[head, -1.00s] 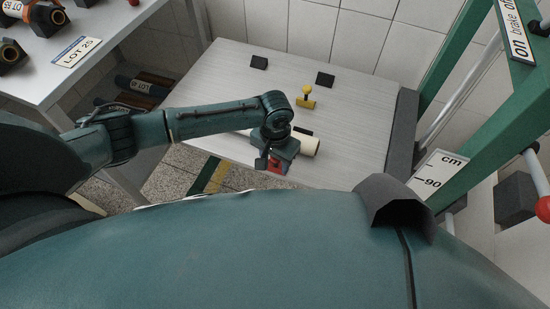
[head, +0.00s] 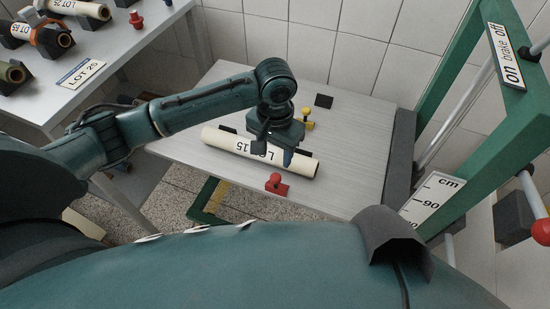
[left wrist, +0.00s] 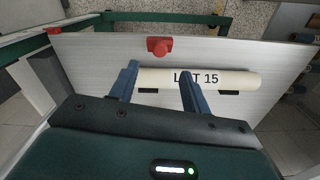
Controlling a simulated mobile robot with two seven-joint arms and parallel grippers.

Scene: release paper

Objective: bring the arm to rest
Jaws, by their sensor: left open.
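My left gripper (head: 274,152) is open and hangs over the light grey table (head: 345,165). A cream paper roll (head: 222,139) marked LOT 15 lies across this table below the gripper, partly hidden by it. In the left wrist view my left gripper (left wrist: 160,70) has its two blue fingers apart, overlapping the roll (left wrist: 235,79) in the picture. The fingers do not grip the roll. Whether they touch it I cannot tell. My right gripper is not in view.
A red knobbed piece (head: 276,184) stands near the table's front edge, a yellow one (head: 307,121) behind the gripper. A black block (head: 323,100) lies farther back. A green frame (head: 455,130) rises at right. Another table (head: 120,52) with several rolls stands at left.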

